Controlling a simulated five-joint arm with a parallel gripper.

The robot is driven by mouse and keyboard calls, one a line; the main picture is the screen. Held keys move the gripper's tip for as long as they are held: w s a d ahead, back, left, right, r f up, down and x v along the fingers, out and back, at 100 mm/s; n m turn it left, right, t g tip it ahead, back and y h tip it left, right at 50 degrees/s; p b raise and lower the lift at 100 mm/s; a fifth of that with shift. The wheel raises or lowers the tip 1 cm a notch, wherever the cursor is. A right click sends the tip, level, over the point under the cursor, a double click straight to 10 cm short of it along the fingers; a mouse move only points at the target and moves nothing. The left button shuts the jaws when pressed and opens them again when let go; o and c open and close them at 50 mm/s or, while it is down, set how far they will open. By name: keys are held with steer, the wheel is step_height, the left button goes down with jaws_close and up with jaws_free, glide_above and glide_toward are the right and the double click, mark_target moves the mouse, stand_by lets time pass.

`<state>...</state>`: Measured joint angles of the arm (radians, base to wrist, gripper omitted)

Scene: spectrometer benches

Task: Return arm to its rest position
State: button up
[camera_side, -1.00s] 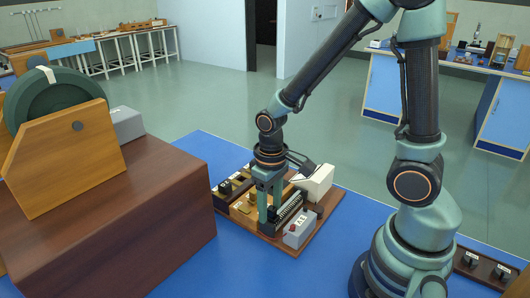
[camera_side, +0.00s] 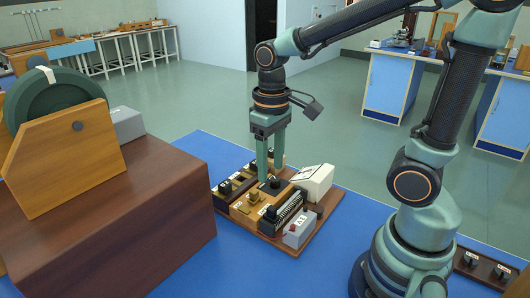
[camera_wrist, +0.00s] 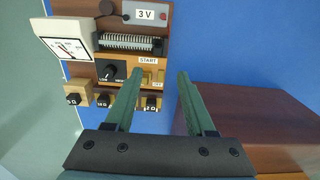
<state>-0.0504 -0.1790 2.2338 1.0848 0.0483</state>
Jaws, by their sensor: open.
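My gripper (camera_side: 270,175) points down above the wooden circuit board (camera_side: 308,238) in the side view, its two green fingers apart with nothing between them. In the wrist view my gripper (camera_wrist: 160,76) is open too, its fingertips below the START/OFF switch (camera_wrist: 151,74). A black knob (camera_side: 270,185) shows just below the fingers in the side view. In the wrist view, the knob (camera_wrist: 111,70) is left of the fingers, marked LOW and HIGH. Whether any fingertip touches the parts behind it is hard to tell, but the fingers look raised clear.
A white meter (camera_side: 314,180), a ribbed coil (camera_side: 284,212) and a grey 3 V box (camera_side: 299,233) crowd the board. A large brown wooden block (camera_side: 110,235) carrying a green wheel (camera_side: 58,100) stands left. Blue bench top (camera_side: 245,265) is clear in front.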

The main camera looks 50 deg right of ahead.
steer(key=shift+r, duration=0.25)
steer(key=shift+s+d+r+t, duration=0.2)
steer(key=shift+d+r+t, duration=0.05)
steer(key=shift+r+t, duration=0.7)
steer(key=shift+s+d+r+t, duration=0.15)
steer(key=shift+d+r+t, duration=0.1)
steer(key=shift+r+t, duration=0.7)
steer(key=shift+s+d+r+t, duration=0.2)
steer(key=shift+d+r+t, duration=0.05)
steer(key=shift+r+t, duration=0.7)
